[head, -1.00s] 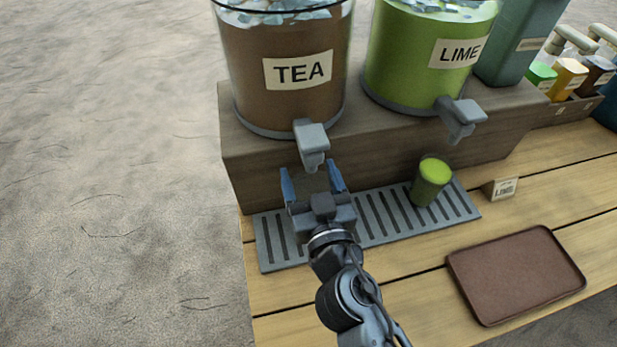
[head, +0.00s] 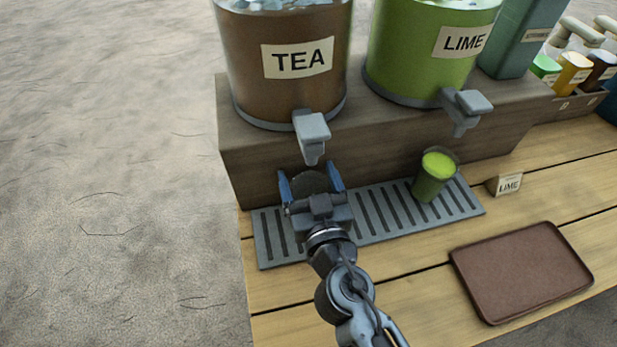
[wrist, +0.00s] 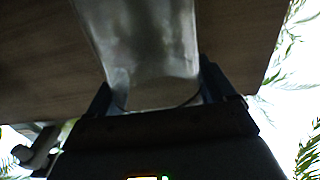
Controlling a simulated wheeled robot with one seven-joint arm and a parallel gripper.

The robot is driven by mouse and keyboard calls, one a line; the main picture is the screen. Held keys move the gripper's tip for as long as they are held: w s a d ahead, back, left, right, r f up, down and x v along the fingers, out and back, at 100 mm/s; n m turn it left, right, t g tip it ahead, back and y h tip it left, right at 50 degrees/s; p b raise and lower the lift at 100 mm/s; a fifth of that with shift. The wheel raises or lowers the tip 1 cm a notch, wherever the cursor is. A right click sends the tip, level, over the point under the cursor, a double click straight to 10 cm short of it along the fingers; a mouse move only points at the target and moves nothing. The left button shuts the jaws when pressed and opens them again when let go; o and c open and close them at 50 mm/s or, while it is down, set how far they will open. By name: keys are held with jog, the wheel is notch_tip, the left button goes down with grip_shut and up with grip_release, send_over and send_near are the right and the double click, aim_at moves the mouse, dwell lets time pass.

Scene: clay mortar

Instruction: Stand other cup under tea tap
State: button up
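A clear, empty-looking cup (head: 311,182) stands between the two blue fingers of my gripper (head: 309,181), just below the tea tap (head: 312,138) in the head view. In the wrist view the cup (wrist: 140,45) fills the space between the fingers (wrist: 155,85), which appear to touch its sides. Its base is hidden by my gripper in the head view, so I cannot tell whether it rests on the drip tray (head: 372,215). The tap belongs to the brown tea dispenser (head: 285,90). Another cup (head: 432,180), holding green drink, stands on the tray below the lime tap (head: 467,108).
The green lime dispenser (head: 415,60) stands right of the tea one on a wooden step (head: 375,150). A small lime sign (head: 508,184) and an empty brown tray (head: 522,275) are on the right. The counter between the drip tray and brown tray is clear.

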jog(key=shift+o, duration=1.3)
jog(key=shift+r+p, duration=0.3)
jog(key=shift+p, duration=0.05)
jog(key=b+v, duration=0.4)
jog(key=v, duration=0.8)
